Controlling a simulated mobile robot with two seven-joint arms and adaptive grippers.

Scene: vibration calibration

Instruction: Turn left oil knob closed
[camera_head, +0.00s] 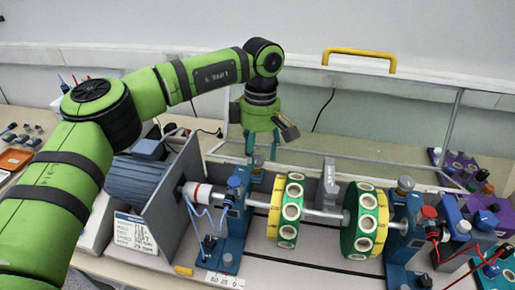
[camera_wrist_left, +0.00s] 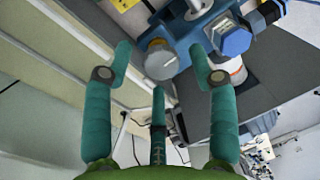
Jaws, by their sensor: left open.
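The left oil knob (camera_wrist_left: 160,64) is a round grey cap on the blue left bearing stand (camera_wrist_left: 185,32). In the left wrist view it lies between and beyond the fingertips, with a gap on each side. My left gripper (camera_wrist_left: 159,54) is open, pointing at the knob and holding nothing. In the head view my left gripper (camera_head: 261,150) hangs just above and behind the left stand (camera_head: 235,225), and the knob there is mostly hidden near the fingers. A blue cap (camera_head: 235,183) sits beside it on the stand. My right gripper is not in view.
A shaft with two green and yellow discs (camera_head: 287,208) runs right to another blue stand with a grey knob (camera_head: 405,184) and red cap. The blue motor (camera_head: 150,180) stands left. A clear guard with a yellow handle (camera_head: 359,60) rises behind. Wires lie around the stands.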

